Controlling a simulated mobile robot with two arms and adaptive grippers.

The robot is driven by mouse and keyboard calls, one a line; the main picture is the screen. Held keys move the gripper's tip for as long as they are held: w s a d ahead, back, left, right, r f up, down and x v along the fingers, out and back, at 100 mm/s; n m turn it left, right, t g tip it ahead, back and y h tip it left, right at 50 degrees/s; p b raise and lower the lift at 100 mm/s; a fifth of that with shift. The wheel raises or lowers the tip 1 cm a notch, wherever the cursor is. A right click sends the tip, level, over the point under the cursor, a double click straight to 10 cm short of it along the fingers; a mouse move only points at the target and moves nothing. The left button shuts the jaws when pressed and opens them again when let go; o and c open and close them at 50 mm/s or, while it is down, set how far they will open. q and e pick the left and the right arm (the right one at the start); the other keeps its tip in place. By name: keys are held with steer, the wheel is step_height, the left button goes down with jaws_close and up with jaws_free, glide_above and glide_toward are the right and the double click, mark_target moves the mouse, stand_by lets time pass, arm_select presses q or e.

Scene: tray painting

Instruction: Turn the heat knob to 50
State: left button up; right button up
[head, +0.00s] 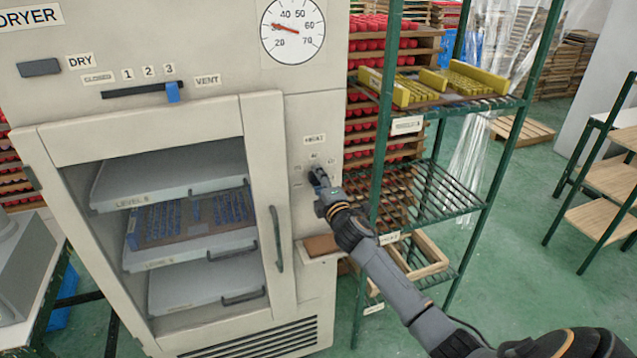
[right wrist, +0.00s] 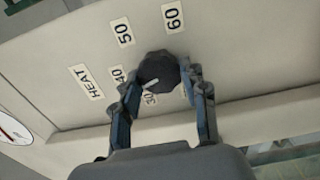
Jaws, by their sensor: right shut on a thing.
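The heat knob (right wrist: 158,70) is dark and round, on the dryer's front panel. Its white pointer line points to the lower left in the right wrist view, between the 40 and 30 labels. The 50 label (right wrist: 124,32) and 60 label (right wrist: 173,18) lie above the knob there. My right gripper (right wrist: 160,84) is shut on the knob, one finger on each side. In the head view the right gripper (head: 317,174) hides most of the knob. My left gripper is out of view.
The dryer (head: 210,80) has a round dial (head: 293,42) with its needle near 30. Its glazed door (head: 265,200) shows trays inside.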

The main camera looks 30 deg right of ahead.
steer(key=shift+m+p, duration=0.35)
steer(key=shift+m, duration=7.15)
steer(key=o, duration=1.1)
steer(key=shift+d, duration=0.1)
steer(key=shift+o, duration=0.2)
steer(key=shift+s, duration=0.1)
steer(key=v, duration=1.2)
